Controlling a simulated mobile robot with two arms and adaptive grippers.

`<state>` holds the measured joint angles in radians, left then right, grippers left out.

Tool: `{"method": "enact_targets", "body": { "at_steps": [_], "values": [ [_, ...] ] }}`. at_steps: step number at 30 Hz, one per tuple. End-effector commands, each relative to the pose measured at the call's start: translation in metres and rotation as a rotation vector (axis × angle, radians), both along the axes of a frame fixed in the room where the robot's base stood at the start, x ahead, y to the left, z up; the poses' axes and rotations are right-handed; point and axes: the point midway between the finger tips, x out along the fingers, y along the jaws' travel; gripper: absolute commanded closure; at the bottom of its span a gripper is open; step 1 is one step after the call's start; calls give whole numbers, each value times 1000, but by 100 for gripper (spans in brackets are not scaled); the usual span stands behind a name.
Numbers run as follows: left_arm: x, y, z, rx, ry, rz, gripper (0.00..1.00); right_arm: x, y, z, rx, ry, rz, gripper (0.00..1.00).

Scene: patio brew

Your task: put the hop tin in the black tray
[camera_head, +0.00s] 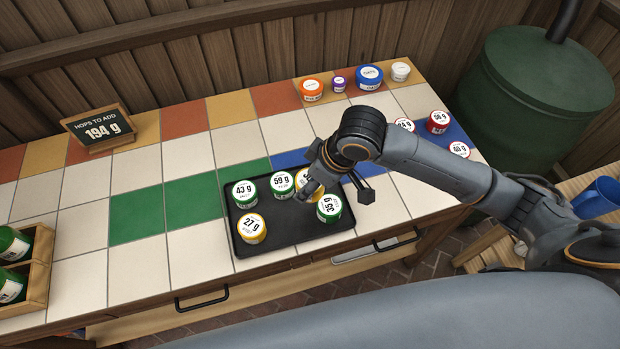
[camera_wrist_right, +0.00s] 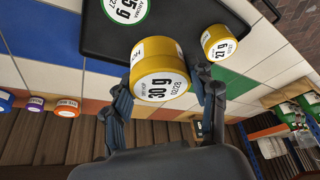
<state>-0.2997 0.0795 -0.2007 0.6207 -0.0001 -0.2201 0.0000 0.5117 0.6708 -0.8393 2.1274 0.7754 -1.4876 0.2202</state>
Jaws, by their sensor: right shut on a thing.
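The black tray (camera_head: 290,242) lies on the tiled counter. In it are a green 43 g tin (camera_head: 244,192), a green 59 g tin (camera_head: 282,184), a green 35 g tin (camera_head: 330,207) and a yellow 27 g tin (camera_head: 252,228). My right gripper (camera_head: 312,187) is shut on a yellow 30 g tin (camera_wrist_right: 162,75) at the tray's back edge, between the 59 g and 35 g tins. The gripper partly hides this tin in the head view. I cannot tell whether it touches the tray floor. My left gripper is not in view.
A sign (camera_head: 98,129) reads "HOPS TO ADD 194 g". White and red tins stand on blue tiles (camera_head: 458,133) at the right. Small jars (camera_head: 369,77) line the back.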

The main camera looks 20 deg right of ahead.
Motion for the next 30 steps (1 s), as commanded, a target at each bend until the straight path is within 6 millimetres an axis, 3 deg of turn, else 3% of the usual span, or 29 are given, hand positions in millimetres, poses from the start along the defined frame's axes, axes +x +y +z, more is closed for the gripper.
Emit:
{"method": "enact_targets", "body": {
  "at_steps": [5,12,19,25,30],
  "values": [
    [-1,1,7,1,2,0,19,42,-22,-18,-2,2,-8,73],
    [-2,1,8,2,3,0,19,70,-36,-61,-1,2,-4,73],
    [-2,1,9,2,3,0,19,83,-42,-78,0,1,-4,73],
    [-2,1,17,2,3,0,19,83,-42,-104,-1,2,-2,73],
    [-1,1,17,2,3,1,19,83,-42,-109,-1,-1,-2,73]
  ]
}}
